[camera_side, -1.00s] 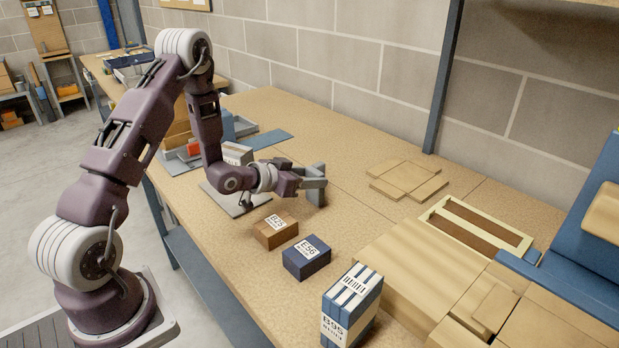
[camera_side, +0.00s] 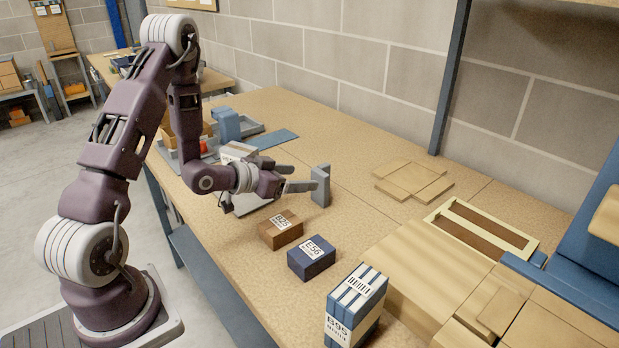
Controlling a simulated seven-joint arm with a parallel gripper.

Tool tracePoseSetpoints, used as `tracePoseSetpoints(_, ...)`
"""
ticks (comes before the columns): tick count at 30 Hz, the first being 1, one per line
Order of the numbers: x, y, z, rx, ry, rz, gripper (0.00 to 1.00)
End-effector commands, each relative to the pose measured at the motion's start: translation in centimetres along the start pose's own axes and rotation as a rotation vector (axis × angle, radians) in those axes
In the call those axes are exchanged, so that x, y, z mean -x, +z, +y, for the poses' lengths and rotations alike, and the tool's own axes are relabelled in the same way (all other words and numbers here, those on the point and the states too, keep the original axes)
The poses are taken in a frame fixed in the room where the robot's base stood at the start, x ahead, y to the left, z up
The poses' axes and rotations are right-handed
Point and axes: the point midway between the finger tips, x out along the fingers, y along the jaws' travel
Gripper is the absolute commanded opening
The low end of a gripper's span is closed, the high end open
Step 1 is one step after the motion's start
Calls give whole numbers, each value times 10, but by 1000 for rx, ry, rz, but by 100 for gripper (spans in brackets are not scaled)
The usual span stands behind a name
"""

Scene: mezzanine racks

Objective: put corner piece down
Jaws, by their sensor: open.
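The grey corner piece (camera_side: 321,187) stands upright on the tan worktable, in the middle of the side view. My gripper (camera_side: 302,179) is open just to the left of it, with its fingers pointing at the piece. One finger ends close to the piece's left side; I cannot tell whether they touch. The piece's lower left part is partly hard to make out near the fingers.
A brown box (camera_side: 280,229), a dark blue box (camera_side: 311,257) and a striped box (camera_side: 355,304) line the front edge. Flat cardboard pieces (camera_side: 414,181) lie behind to the right. A blue mat (camera_side: 273,139) lies at the back left. The table behind the piece is clear.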

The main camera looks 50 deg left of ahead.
Motion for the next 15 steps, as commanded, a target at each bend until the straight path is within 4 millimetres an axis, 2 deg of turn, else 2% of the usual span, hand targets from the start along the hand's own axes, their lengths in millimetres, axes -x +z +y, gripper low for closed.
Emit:
tracePoseSetpoints(3,10,0,0,0,0,0,71)
tracePoseSetpoints(8,12,-7,2,-26,-4,-19,71)
tracePoseSetpoints(11,19,-27,10,-103,-32,-102,71)
tracePoseSetpoints(14,45,-56,23,-165,-92,-220,71)
tracePoseSetpoints(15,62,-67,30,-173,-116,-267,71)
